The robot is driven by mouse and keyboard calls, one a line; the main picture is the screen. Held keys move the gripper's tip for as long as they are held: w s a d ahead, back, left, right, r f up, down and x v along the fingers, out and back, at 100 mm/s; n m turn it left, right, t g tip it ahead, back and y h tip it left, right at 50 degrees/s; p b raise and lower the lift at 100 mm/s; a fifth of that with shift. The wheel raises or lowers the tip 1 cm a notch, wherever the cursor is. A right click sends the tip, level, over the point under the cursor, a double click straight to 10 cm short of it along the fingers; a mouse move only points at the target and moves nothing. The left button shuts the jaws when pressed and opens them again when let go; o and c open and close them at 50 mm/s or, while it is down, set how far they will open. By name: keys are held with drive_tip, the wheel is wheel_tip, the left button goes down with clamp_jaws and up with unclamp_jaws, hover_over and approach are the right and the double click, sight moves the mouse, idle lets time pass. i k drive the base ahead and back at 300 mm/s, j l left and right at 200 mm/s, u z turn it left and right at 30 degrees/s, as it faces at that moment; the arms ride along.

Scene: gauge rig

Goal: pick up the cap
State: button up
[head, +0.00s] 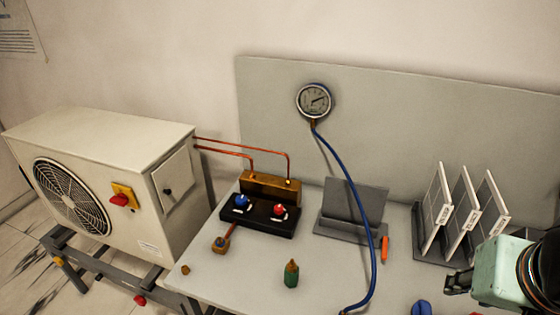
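A small brass piece (185,269), which looks like the cap, lies near the front left corner of the grey table (340,255). It is too small to make out in detail. My gripper (457,283) shows at the lower right edge, with dark finger parts beside a pale green body. It is far to the right of the brass piece and apart from it. The gap between its fingertips cannot be made out, and I see nothing held.
A green bottle (291,274), a blue hose (369,225), an orange pen (385,250) and upright panels (462,215) lie between or near.

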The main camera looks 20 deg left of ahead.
sight(184, 268)
drive_tip(key=j+u, duration=0.1)
drive_tip(key=u, duration=1.95)
drive_tip(key=i+j+z, duration=0.15)
drive_tip(key=j, duration=0.2)
drive_tip(key=j+z, duration=0.2)
drive_tip(key=j, duration=0.15)
drive_tip(key=k, duration=0.55)
drive_tip(key=i+l, duration=0.6)
drive_tip(key=i+j+z, duration=0.1)
drive_tip(key=j+z, duration=0.15)
drive_tip(key=j, duration=0.15)
drive_tip(key=j+z, duration=0.25)
drive_tip(key=j, duration=0.15)
